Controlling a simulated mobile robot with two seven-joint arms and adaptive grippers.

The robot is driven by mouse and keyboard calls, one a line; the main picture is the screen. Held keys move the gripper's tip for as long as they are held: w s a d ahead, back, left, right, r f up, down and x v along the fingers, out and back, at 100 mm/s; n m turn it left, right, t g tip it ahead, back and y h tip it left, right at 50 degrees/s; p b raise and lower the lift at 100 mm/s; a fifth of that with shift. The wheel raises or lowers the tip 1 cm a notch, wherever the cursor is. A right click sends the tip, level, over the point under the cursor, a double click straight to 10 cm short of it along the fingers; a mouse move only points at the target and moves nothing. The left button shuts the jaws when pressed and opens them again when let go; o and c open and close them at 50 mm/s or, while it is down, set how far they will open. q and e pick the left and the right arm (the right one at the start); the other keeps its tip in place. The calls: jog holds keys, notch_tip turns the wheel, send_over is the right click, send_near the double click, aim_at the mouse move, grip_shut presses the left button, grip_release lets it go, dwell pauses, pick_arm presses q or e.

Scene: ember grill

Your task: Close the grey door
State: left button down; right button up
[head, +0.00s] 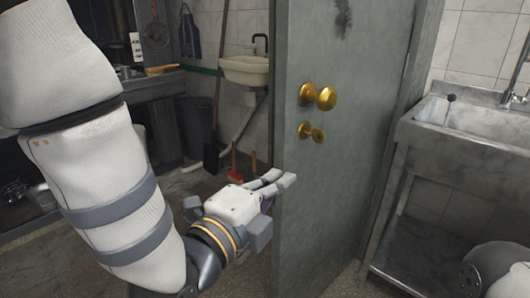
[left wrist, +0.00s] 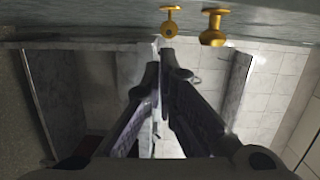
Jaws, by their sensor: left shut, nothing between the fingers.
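The grey door (head: 345,205) stands open in the middle of the head view, its free edge toward the left. It carries a gold knob (head: 322,97) and a smaller gold fitting (head: 313,133) below it. My left gripper (head: 284,177) is shut and empty, low beside the free edge, below the knob. I cannot tell whether its fingertips touch the door. In the left wrist view the gripper (left wrist: 165,60) points toward the door surface (left wrist: 80,32), with the gold knob (left wrist: 214,27) near the top. My right gripper is not in view.
A metal sink (head: 435,130) on a stand is right of the door. Through the opening are a white wall basin (head: 245,70), a dark bin (head: 197,120), a leaning broom and a dark counter (head: 150,80). Some floor (head: 185,180) left of the door is clear.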

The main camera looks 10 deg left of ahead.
aim_at(290, 145)
pick_arm(q)
jog(key=shift+m, duration=0.3)
jog(key=shift+w+d+r+b, duration=0.1)
jog(key=shift+w+d+r, duration=0.15)
jog(key=shift+w, duration=1.65)
jog(key=shift+w+d+r+b, duration=0.2)
jog(key=shift+w+d, duration=0.1)
jog(key=shift+w, duration=1.6)
jog(key=shift+w+d+r+b, duration=0.1)
jog(key=shift+w+d+r, duration=0.15)
jog(key=shift+w, duration=1.65)
